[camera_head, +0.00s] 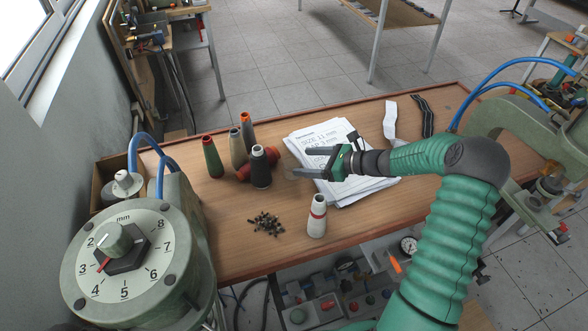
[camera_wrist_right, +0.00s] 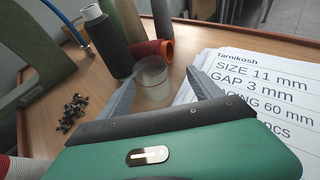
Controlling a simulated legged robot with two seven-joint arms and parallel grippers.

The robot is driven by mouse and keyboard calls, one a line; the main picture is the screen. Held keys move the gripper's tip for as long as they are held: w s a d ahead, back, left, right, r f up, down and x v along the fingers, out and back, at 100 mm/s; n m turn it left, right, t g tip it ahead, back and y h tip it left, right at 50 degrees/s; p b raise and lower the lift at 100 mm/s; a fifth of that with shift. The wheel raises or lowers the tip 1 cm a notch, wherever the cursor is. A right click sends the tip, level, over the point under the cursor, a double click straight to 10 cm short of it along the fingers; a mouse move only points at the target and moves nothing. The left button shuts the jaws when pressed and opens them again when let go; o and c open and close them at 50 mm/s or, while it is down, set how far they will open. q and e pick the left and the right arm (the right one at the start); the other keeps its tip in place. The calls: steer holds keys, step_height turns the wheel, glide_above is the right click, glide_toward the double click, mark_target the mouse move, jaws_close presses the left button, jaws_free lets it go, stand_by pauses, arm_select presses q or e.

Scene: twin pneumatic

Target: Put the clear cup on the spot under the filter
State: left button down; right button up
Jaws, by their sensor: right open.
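The clear cup (camera_wrist_right: 153,82) stands on the wooden table between the two fingers of my right gripper in the right wrist view. In the head view it is only a faint shape by the fingertips. My right gripper (camera_head: 304,161) is open, its fingers pointing left over the table, and it also shows in the right wrist view (camera_wrist_right: 162,90). I cannot tell whether either finger touches the cup. I cannot clearly make out the filter or the spot under it. My left gripper is not in view.
Several thread cones stand close by, including a black one (camera_head: 261,167); a red one (camera_head: 264,160) lies down. Printed sheets (camera_head: 310,136) lie under my right arm. A white cone (camera_head: 317,216) and dark pellets (camera_head: 267,223) are nearer. A dial machine (camera_head: 124,262) stands left.

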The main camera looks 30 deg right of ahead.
mark_target(300, 164)
steer(key=w+a, duration=0.1)
steer(key=w+a+f, duration=0.2)
steer(key=a, duration=0.1)
steer(key=shift+w, duration=0.25)
steer(key=shift+s+d, duration=0.15)
steer(key=shift+d, duration=0.2)
steer(key=c, duration=0.7)
steer(key=shift+a, duration=0.2)
jaws_close()
